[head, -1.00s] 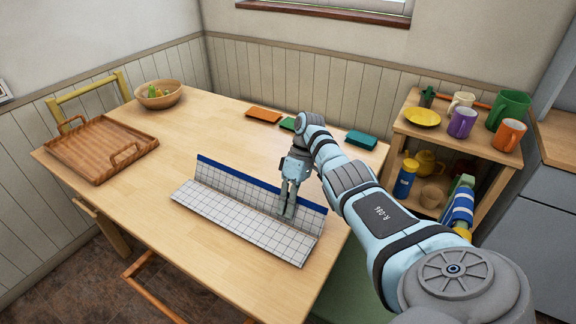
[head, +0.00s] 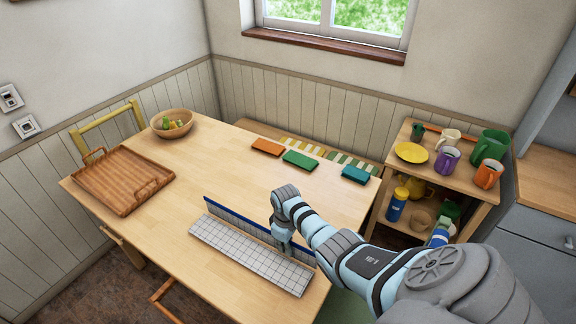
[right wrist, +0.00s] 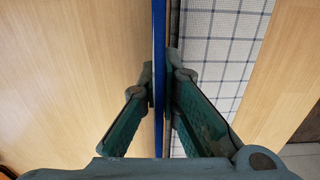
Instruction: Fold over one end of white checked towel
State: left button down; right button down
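The white checked towel (head: 250,256) lies on the table with its long far side standing up as a flap. A blue band runs along the flap's top edge. My right gripper (head: 286,247) is at the flap, right of its middle, and its fingers point down. In the right wrist view, the fingertips (right wrist: 160,82) close on both sides of the blue edge, pinching the flap. The checked part of the towel (right wrist: 215,60) lies to the right there. My left gripper is not in view.
The wooden table (head: 150,215) has free room left of and behind the towel. A wooden tray (head: 122,180) and a fruit bowl (head: 172,124) stand at the left. Orange (head: 268,147), green (head: 300,160) and teal (head: 355,174) folded cloths lie at the back. A shelf with mugs (head: 447,160) stands right.

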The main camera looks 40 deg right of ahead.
jog(key=shift+a+h+p, duration=0.2)
jog(key=shift+h+p, duration=0.4)
jog(key=shift+p, duration=0.1)
jog(key=c, duration=1.8)
grip_release()
notch_tip(320, 180, up, 12)
jog(key=a, duration=0.1)
jog(key=shift+s+a, duration=0.15)
jog(key=shift+s, duration=0.1)
